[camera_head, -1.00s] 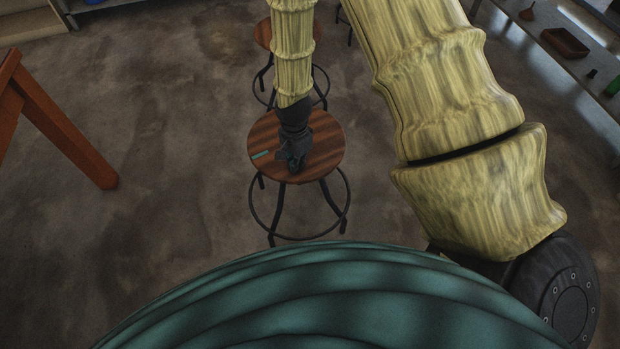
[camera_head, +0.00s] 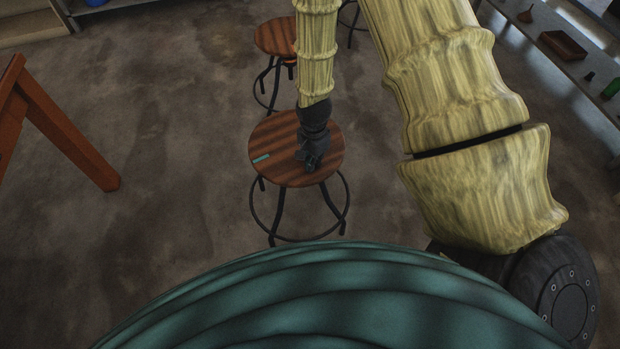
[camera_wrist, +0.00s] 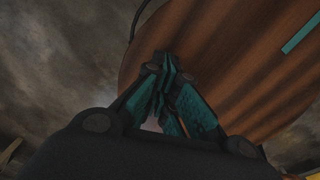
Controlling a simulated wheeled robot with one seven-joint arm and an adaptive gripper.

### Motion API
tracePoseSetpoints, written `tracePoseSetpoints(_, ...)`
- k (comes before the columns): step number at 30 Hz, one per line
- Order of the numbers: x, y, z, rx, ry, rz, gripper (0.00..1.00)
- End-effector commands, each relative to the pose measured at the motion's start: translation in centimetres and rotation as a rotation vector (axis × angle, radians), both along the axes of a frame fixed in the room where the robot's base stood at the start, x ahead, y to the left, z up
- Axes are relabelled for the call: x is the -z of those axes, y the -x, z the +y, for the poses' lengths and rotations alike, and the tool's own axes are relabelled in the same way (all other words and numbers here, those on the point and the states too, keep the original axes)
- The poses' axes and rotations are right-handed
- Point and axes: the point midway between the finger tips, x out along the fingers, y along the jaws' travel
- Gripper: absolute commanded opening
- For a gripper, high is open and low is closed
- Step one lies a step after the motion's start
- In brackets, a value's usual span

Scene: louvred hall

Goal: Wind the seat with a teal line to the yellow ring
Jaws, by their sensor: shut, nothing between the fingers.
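The near stool's round brown wooden seat (camera_head: 283,174) carries a short teal line (camera_head: 261,158) close to its left edge in the head view. The line also shows at the upper right of the wrist view (camera_wrist: 301,33), on the seat (camera_wrist: 235,60). My gripper (camera_head: 312,166) points down at the right half of the seat, apart from the line. In the wrist view my gripper's teal-sided fingers (camera_wrist: 167,75) are together with nothing between them. I cannot tell whether the fingertips touch the seat. I cannot make out a yellow ring; a small yellow patch shows at the wrist view's bottom right corner.
A second round stool (camera_head: 277,37) stands behind the near one, partly hidden by my arm. An orange wooden trestle leg (camera_head: 66,139) stands at left. A grey shelf (camera_head: 560,58) with a brown tray (camera_head: 563,44) runs along the right. Floor left of the stool is clear.

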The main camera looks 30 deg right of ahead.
Motion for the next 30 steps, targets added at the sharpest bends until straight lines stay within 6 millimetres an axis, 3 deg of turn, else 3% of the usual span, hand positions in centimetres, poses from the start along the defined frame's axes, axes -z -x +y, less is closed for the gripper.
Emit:
tracePoseSetpoints(22, -7.1, 0.0, 0.0, 0.000, 0.000, 0.000, 0.00)
tracePoseSetpoints(30, -7.7, 0.0, 0.0, 0.000, 0.000, 0.000, 0.00)
